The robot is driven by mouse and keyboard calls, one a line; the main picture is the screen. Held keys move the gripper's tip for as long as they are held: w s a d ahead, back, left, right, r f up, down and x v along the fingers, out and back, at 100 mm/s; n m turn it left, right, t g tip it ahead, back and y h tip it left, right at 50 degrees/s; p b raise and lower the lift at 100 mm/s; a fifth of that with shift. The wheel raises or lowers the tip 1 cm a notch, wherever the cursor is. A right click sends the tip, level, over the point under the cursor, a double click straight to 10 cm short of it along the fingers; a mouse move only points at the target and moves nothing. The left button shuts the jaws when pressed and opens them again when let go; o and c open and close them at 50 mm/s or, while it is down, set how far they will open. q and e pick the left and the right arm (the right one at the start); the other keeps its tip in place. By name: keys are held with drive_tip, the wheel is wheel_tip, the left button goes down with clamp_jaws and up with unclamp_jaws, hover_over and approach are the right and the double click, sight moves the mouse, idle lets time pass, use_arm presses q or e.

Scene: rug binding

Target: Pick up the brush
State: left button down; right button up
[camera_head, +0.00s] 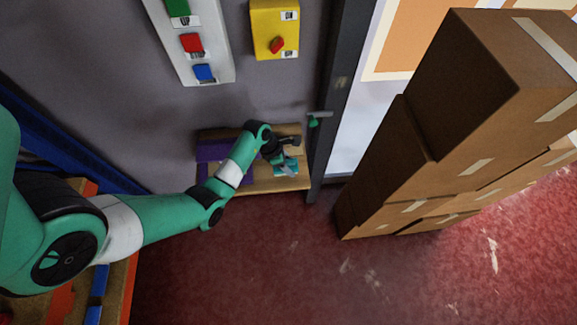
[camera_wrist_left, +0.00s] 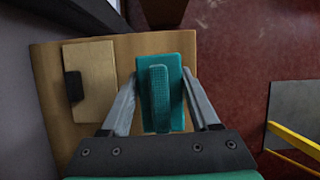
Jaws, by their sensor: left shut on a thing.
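The brush is a teal block with a raised ribbed teal handle, and it shows in the left wrist view (camera_wrist_left: 160,112), above or on the wooden stand (camera_wrist_left: 55,92). My left gripper (camera_wrist_left: 160,82) has a finger on each side of the brush and is shut on it. In the head view, my left gripper (camera_head: 281,155) reaches down to the small wooden stand (camera_head: 262,185) by the wall, with the teal brush (camera_head: 291,167) at its tips. Whether the brush touches the stand is hard to tell. My right gripper is not in view.
A pale wooden block with a black grip (camera_wrist_left: 98,82) lies left of the brush. A purple item (camera_head: 212,150) is on the stand's left. A door frame (camera_head: 328,120) with a handle stands right. Cardboard boxes (camera_head: 440,165) are stacked farther right. Red floor in front is clear.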

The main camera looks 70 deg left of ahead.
use_arm(q)
drive_tip(key=s+d+r+p, duration=0.5)
drive_tip(key=s+d+r, duration=0.4)
drive_tip(key=d, duration=0.1)
drive_tip(key=shift+s+d+r, duration=0.15)
drive_tip(key=shift+d+r, duration=0.05)
drive_tip(key=shift+r, duration=0.05)
drive_tip(key=c, duration=0.8)
unclamp_jaws()
drive_tip(key=c, duration=0.5)
